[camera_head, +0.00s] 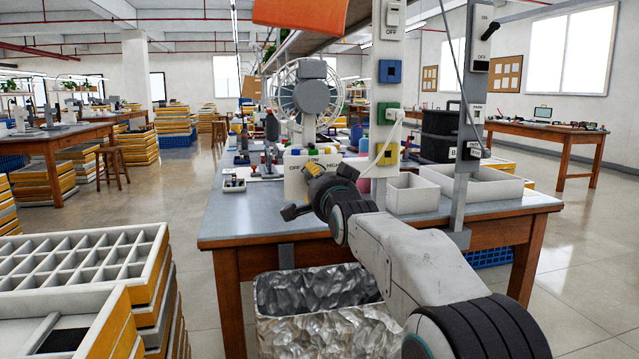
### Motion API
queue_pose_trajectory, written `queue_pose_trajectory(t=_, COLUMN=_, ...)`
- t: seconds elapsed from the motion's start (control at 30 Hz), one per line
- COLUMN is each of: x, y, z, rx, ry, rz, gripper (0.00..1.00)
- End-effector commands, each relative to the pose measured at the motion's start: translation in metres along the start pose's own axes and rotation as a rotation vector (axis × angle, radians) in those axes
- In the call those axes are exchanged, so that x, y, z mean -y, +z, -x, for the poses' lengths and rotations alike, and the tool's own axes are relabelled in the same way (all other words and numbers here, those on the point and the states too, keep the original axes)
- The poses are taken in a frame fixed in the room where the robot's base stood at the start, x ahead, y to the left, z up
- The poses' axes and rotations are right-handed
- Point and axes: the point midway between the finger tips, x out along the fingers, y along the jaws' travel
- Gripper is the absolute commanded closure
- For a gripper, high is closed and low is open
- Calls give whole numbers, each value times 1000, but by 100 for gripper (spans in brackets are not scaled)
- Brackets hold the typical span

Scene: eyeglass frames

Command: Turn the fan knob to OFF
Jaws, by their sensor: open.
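The fan (307,95) stands on the workbench, with a round grey guard and a grey hub. A small yellow part, apparently the knob (313,168), shows just below LOW. My gripper (302,192) is open in front of the panel, and its dark fingers cover the panel's lower part. I cannot tell whether a finger touches the knob, and the knob's exact pointing is unclear.
The workbench (270,224) has white bins (412,194) at right and upright posts (388,110) with switches and coloured boxes. A small tray (234,184) stands left of the fan. A foil-lined bin (325,325) is below the front edge. Divided trays (80,260) stand at lower left.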

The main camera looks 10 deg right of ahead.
Motion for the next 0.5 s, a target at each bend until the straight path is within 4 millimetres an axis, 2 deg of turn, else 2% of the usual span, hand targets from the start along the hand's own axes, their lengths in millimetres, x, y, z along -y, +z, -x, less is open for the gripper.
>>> queue_pose_trajectory(t=0.2, x=0, y=0, z=0, rx=0, ry=0, rz=0, gripper=52)
queue_pose_trajectory(t=0.5, x=0, y=0, z=0, rx=0, ry=0, rz=0, gripper=78)
